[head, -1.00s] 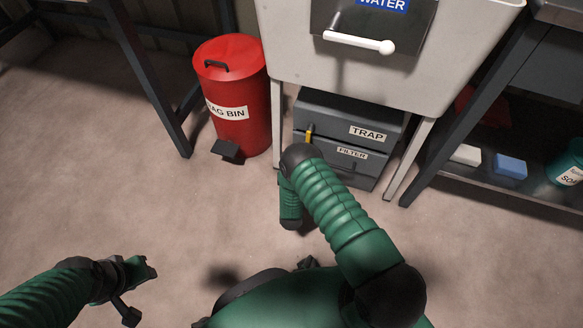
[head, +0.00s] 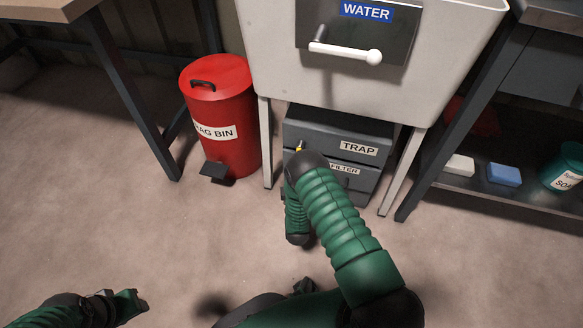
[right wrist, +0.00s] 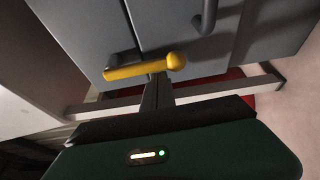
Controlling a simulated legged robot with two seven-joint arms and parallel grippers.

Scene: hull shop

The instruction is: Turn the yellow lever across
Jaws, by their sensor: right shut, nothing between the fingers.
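The yellow lever (right wrist: 146,67), a bar with a round knob at one end, is on the grey cabinet front in the right wrist view. In the head view only a small bit of the lever (head: 299,149) shows beside the TRAP label; my right arm hides the rest. My right gripper (right wrist: 157,84) is shut and empty, its fingertips at the middle of the lever; I cannot tell whether they touch it. In the head view the right gripper is hidden behind my forearm. My left gripper (head: 128,304) is low at the left, over the floor, away from the lever.
The grey TRAP and FILTER cabinet (head: 355,128) stands under the white sink (head: 270,60), between its legs. The WATER panel has a white handle (head: 345,52). A red bin (head: 222,110) is at the left, a shelf with a blue block (head: 504,175) at the right.

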